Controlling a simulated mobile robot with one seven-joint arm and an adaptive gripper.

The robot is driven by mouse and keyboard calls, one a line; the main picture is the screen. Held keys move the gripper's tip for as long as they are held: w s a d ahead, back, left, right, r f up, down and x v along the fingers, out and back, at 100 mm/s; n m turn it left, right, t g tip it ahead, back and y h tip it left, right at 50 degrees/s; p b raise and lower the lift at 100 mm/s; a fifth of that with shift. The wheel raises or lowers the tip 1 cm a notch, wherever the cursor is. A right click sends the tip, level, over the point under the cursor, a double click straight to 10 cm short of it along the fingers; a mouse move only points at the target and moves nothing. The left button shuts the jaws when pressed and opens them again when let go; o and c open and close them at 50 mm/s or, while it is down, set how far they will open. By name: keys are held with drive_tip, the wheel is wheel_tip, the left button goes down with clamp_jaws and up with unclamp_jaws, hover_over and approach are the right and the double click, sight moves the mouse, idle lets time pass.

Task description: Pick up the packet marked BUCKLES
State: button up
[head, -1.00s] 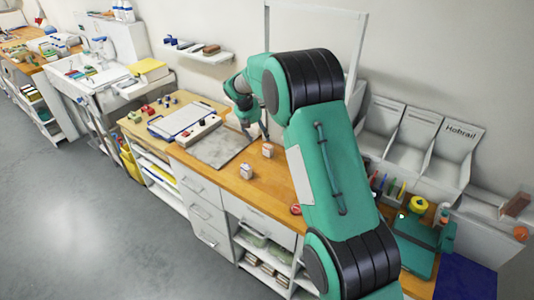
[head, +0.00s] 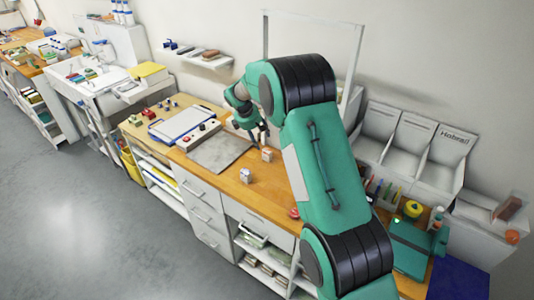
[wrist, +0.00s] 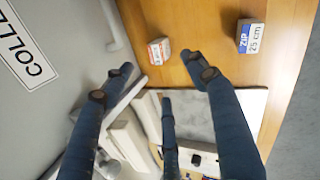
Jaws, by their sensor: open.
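Two small packets stand on the wooden worktop. One (head: 267,154) is nearer the wall; in the wrist view this packet (wrist: 159,52) has a red-and-white label too small to read. The other (head: 246,175) is nearer the front edge; in the wrist view this packet (wrist: 250,36) has a blue-and-white label reading "ZIP 25 cm". I cannot read BUCKLES on either. My gripper (head: 259,139) is open and empty, close to the wall-side packet. In the wrist view its spread dark fingers (wrist: 160,72) lie just below the red-labelled packet, apart from it.
A grey mat (head: 218,152) lies left of the packets. A red round object (head: 294,213) lies on the front worktop. Grey bins (head: 408,140) line the wall at right. A sign beginning "COLLE" (wrist: 28,55) shows in the wrist view. Worktop between the packets is clear.

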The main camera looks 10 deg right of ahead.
sight(266, 151)
drive_tip(key=m+p, duration=0.3)
drive_tip(key=m, duration=0.5)
drive_tip(key=m+p, duration=0.2)
drive_tip(key=m, duration=0.6)
drive_tip(key=w+m+p, duration=0.1)
drive_tip(key=m+p, duration=0.2)
drive_tip(key=m, duration=0.5)
drive_tip(key=shift+d+r+p, duration=0.1)
drive_tip(key=shift+d+p, duration=0.15)
drive_tip(key=shift+p, duration=0.1)
drive_tip(key=p+x, duration=0.1)
drive_tip(key=x, duration=0.7)
drive_tip(key=shift+f, duration=0.35)
drive_tip(key=shift+d+f, duration=0.1)
drive_tip(key=shift+f, duration=0.05)
drive_tip(key=shift+p+x, duration=0.55)
drive_tip(key=shift+x, duration=1.9)
drive_tip(key=shift+s, duration=0.1)
